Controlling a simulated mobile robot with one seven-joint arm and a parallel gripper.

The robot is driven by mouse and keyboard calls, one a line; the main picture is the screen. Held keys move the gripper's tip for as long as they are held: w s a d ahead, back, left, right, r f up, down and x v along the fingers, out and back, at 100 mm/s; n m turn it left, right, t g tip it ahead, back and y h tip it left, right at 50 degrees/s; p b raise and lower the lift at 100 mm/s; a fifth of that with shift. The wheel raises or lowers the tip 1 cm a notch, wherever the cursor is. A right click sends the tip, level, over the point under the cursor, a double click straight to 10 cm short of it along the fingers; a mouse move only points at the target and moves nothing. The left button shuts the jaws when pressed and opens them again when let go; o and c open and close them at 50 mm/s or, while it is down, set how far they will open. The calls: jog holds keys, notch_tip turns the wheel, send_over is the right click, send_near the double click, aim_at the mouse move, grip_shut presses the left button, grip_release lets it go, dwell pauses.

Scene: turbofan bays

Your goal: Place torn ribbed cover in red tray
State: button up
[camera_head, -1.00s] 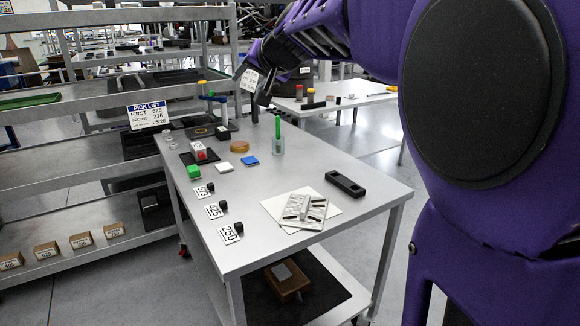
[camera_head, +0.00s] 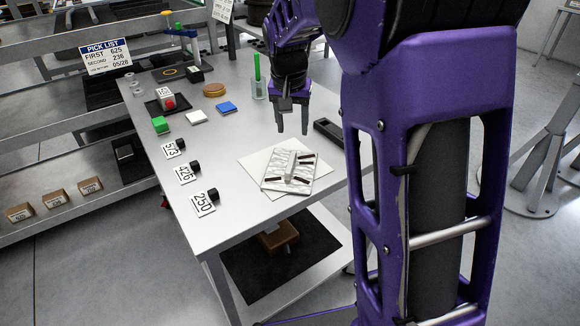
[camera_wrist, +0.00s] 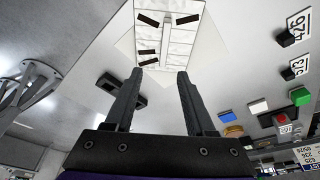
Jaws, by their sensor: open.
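A pale grey ribbed plate with a raised bar and several dark slots, which looks like the ribbed cover (camera_head: 274,178), lies on a white square sheet (camera_head: 256,162) near the table's front. I cannot make out a tear in it. The cover also shows at the top of the wrist view (camera_wrist: 168,52). My gripper (camera_head: 291,130) is open and empty, fingers pointing down, above the table behind the cover. In the wrist view its fingertips (camera_wrist: 160,73) are spread just short of the sheet's edge. I see no red tray in any view.
A black slotted block (camera_head: 328,132) lies right of my gripper. Number cards (camera_head: 204,203) line the left edge, with green (camera_head: 160,125), white (camera_head: 196,117) and blue (camera_head: 227,107) blocks farther back. A shelf rack stands left.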

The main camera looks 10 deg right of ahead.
send_over(291, 161)
jog(key=s, duration=0.1)
notch_tip(291, 161, down, 7)
jog(key=shift+s+d+r+b, duration=0.15)
jog(key=shift+b, duration=0.25)
jog(key=shift+a+b+x, duration=0.15)
jog(key=shift+x, duration=0.75)
jog(key=shift+a+b+x, duration=0.15)
jog(key=shift+b+x, duration=0.05)
jog(key=shift+x, duration=0.7)
jog(key=shift+a+b+x, duration=0.15)
jog(key=shift+a+x, duration=0.05)
jog(key=shift+x, duration=0.7)
jog(key=shift+s, duration=0.15)
jog(key=shift+c, duration=0.2)
grip_shut()
